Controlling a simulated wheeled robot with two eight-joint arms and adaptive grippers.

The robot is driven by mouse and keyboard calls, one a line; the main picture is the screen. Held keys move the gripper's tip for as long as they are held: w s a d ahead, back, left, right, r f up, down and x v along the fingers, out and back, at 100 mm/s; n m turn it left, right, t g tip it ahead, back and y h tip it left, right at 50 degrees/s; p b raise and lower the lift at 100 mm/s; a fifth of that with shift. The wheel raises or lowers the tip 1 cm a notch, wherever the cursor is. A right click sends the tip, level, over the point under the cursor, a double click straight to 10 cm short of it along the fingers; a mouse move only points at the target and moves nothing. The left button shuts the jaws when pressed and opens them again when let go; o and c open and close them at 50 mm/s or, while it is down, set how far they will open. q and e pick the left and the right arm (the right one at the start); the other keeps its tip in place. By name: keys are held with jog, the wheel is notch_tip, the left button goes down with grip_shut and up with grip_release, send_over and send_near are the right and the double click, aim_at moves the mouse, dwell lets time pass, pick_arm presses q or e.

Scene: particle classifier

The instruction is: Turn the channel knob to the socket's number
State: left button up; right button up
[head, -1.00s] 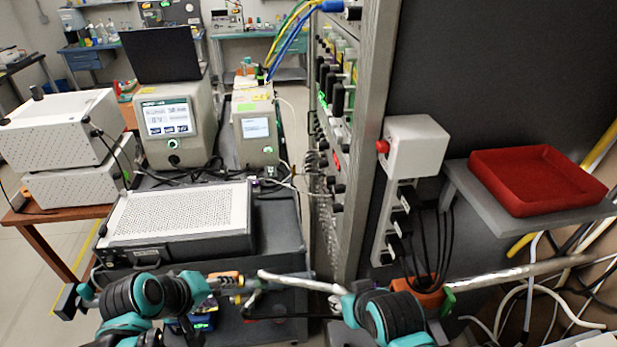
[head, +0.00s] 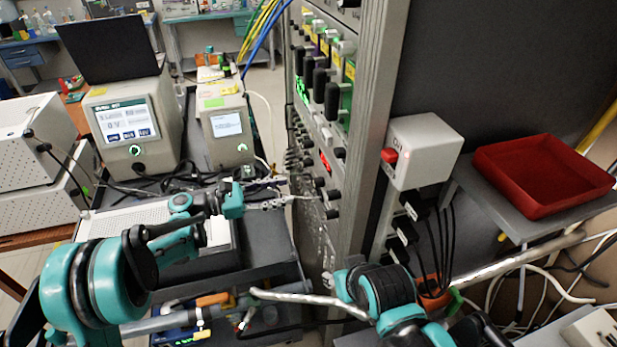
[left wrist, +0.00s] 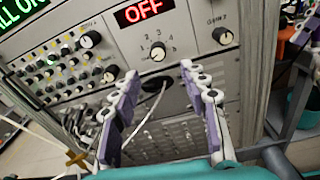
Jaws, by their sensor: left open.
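In the left wrist view, the channel knob (left wrist: 157,52) is a black knob with a pale face on the grey panel, with small numbers around it. I cannot tell which number it points to. A dark cable plug (left wrist: 152,86) sits in the panel just below it; no socket number is readable there. My left gripper (left wrist: 160,74) is open and empty, its purple-grey fingers spread in front of the panel below the knob. In the head view this gripper (head: 281,192) points at the rack front. My right arm shows at the bottom, but its gripper is out of sight.
A red OFF display (left wrist: 144,11) is above the channel knob, and a gain knob (left wrist: 222,35) is to its right. Several smaller knobs fill the panel's left. A white box with a red button (head: 389,156) and a red tray (head: 545,200) stand right of the rack.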

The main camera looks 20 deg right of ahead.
aim_at(319, 183)
pick_arm(q)
jog(key=d+b, duration=0.1)
jog(key=d, duration=0.7)
jog(key=shift+w+h+b, duration=0.3)
jog(key=shift+w+b, duration=0.1)
grip_shut()
